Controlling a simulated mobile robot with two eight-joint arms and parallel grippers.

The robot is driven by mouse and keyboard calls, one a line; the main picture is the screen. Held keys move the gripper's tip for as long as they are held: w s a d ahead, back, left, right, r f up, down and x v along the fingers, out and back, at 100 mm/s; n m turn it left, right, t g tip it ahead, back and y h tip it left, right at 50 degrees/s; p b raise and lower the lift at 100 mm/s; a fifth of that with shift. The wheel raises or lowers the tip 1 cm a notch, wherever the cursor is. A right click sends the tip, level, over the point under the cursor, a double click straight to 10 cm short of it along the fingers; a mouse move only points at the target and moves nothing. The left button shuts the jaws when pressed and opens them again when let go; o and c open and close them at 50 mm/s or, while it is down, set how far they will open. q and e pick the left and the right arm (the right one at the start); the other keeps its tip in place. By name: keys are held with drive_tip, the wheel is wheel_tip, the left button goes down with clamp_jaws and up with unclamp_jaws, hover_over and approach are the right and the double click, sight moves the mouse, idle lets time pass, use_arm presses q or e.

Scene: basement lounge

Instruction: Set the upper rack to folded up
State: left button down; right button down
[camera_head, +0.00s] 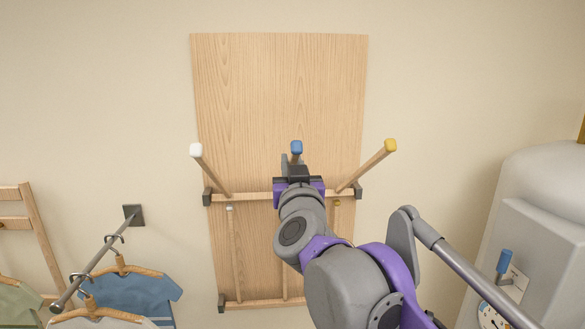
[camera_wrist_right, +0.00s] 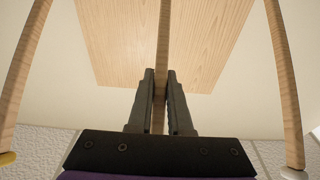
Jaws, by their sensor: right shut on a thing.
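A wooden board (camera_head: 280,90) is fixed to the wall. The upper rack's rail (camera_head: 262,195) runs across it between dark end brackets. Its pegs stick outward from the board: a white-tipped peg (camera_head: 210,167) on the left, a blue-tipped peg (camera_head: 296,148) in the middle and a yellow-tipped peg (camera_head: 372,165) on the right. My right gripper (camera_head: 292,166) is shut on the middle peg, below its blue tip. In the right wrist view its fingers (camera_wrist_right: 160,88) sit on both sides of this peg (camera_wrist_right: 164,35). My arm hides the middle of the rail. My left gripper is not in view.
A lower rail (camera_head: 262,303) has rods (camera_head: 236,255) lying up along the board. A garment rail (camera_head: 95,258) with hanging clothes (camera_head: 135,290) juts out at lower left. A pale machine (camera_head: 545,220) with a blue-handled lever (camera_head: 505,261) stands at right.

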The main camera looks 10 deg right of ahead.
idle(0.3)
drive_tip(key=c, duration=0.8)
unclamp_jaws()
drive_tip(key=shift+c, duration=0.2)
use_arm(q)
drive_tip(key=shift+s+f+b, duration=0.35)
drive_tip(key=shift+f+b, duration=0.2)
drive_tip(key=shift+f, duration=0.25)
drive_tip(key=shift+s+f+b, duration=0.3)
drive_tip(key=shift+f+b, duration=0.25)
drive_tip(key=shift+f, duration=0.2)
use_arm(e)
drive_tip(key=s+f, duration=0.1)
drive_tip(key=s, duration=0.9)
drive_tip(key=shift+s+f, duration=0.35)
drive_tip(key=shift+f, duration=0.05)
